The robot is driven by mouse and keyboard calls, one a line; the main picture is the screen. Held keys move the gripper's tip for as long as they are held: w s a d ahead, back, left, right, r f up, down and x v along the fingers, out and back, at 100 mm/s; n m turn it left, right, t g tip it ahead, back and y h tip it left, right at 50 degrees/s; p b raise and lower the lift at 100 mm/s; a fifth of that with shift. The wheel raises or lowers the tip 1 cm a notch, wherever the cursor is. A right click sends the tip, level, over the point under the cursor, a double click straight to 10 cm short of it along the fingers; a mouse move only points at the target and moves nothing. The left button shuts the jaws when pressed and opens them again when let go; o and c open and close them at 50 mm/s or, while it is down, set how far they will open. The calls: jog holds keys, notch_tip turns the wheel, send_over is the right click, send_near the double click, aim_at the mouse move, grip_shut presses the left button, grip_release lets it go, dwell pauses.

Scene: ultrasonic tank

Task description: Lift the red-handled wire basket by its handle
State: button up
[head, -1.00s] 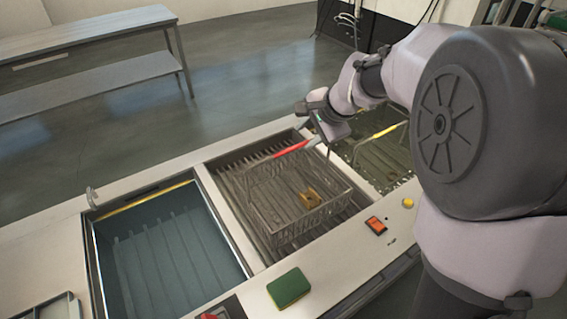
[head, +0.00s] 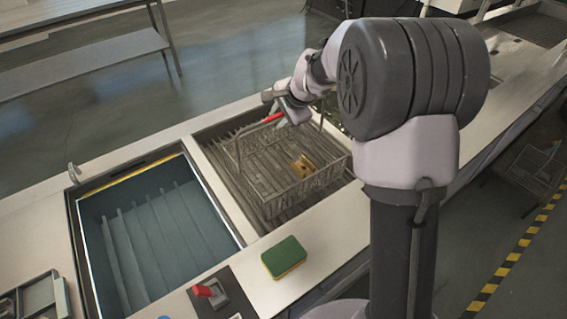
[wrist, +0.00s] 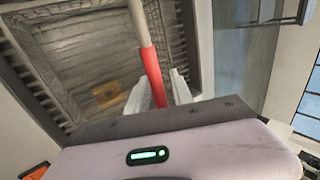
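The wire basket (head: 277,190) is in the middle bay of the counter, with a brass-coloured part (head: 303,166) inside. Its red handle (head: 271,118) rises above it on the far side. My gripper (head: 291,112) is at the right end of the red grip. In the wrist view the red handle (wrist: 152,72) runs between the two pale fingers of my gripper (wrist: 162,84). It lies close to the left finger, with a narrow gap to the right finger, so the gripper looks open around it. The brass-coloured part also shows in the wrist view (wrist: 107,94).
A blue-lined tank (head: 160,245) lies open left of the basket's bay. A green and yellow sponge (head: 284,257) and a red switch (head: 203,291) are on the near rim. A grey bench (head: 90,62) stands beyond open floor. Part of the right bay is hidden behind my arm.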

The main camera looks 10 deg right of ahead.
jog(key=shift+w, duration=0.1)
grip_shut()
notch_tip(320, 180, up, 20)
jog(key=p, duration=1.3)
jog(key=shift+r, duration=0.15)
